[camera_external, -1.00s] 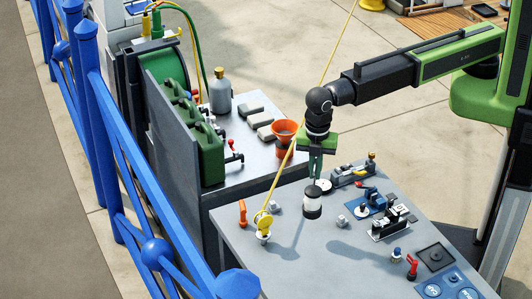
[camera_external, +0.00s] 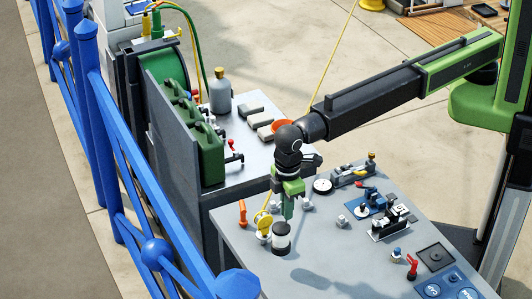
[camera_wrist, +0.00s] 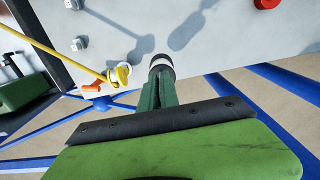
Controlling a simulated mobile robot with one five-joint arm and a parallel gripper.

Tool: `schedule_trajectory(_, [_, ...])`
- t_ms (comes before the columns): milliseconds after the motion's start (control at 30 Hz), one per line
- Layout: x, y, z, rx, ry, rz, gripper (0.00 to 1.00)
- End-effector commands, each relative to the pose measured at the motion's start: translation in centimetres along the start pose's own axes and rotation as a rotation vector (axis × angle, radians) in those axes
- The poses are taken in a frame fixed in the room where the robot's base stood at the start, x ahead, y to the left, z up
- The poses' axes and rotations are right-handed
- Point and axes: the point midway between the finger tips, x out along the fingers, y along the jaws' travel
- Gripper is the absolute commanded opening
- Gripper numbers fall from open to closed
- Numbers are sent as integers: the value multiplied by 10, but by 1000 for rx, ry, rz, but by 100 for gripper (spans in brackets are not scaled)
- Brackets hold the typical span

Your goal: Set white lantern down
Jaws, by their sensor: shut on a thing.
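The white lantern (camera_external: 281,238), a small white cylinder with black top and base, is at the near left part of the grey table (camera_external: 345,255). My gripper (camera_external: 287,207) points down with its green fingers shut on the lantern's top. In the wrist view, the lantern (camera_wrist: 161,66) is at the tips of the closed fingers (camera_wrist: 158,88), over the grey tabletop near its edge. I cannot tell whether its base touches the table.
A yellow fitting with a yellow line (camera_external: 263,225) stands close to the lantern's left, with an orange handle (camera_external: 242,212) beyond it. Blue railing (camera_external: 165,245) runs along the left. Deck hardware (camera_external: 390,220) fills the table's right. The table's near middle is clear.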

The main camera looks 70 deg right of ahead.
Motion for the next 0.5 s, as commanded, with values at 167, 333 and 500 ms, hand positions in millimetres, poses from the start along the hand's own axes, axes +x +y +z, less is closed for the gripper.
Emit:
schedule_trajectory(167, [40, 0, 0, 0, 0, 0, 0])
schedule_trajectory(333, [40, 0, 0, 0, 0, 0, 0])
schedule_trajectory(500, [69, 0, 0, -1, 0, 0, 0])
